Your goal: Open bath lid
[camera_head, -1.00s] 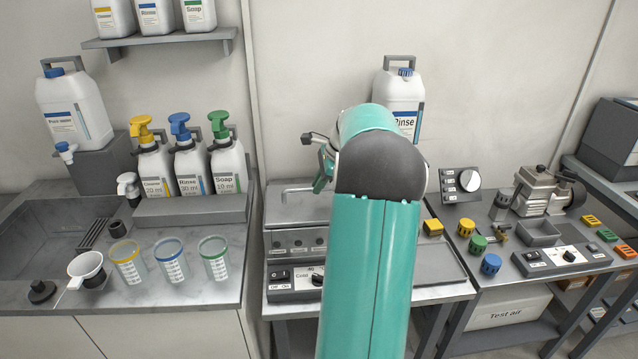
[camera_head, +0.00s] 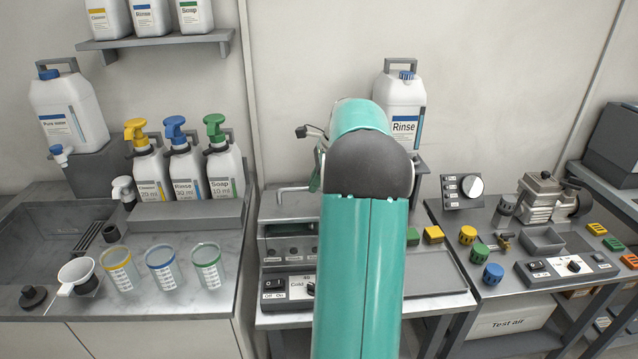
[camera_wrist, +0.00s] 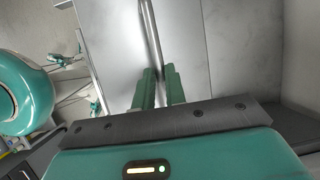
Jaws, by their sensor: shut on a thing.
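The bath (camera_head: 264,245) stands on the middle counter, partly hidden behind my arm. Its grey metal lid (camera_head: 285,212) carries a bar handle (camera_head: 290,189) along its top. The lid appears slightly raised, with a darker gap under its front edge. In the wrist view my gripper (camera_wrist: 160,72) is shut on the bar handle, which runs up between the green fingers over the smooth grey lid (camera_wrist: 190,40). In the head view my arm hides the gripper and the right part of the lid.
Dispenser bottles (camera_head: 182,175) and several measuring cups (camera_head: 161,267) stand on the left counter. A Rinse canister (camera_head: 403,105) stands behind my arm. Yellow and green blocks (camera_head: 432,234) sit right of the bath. A compressor (camera_head: 545,197) stands on the right bench.

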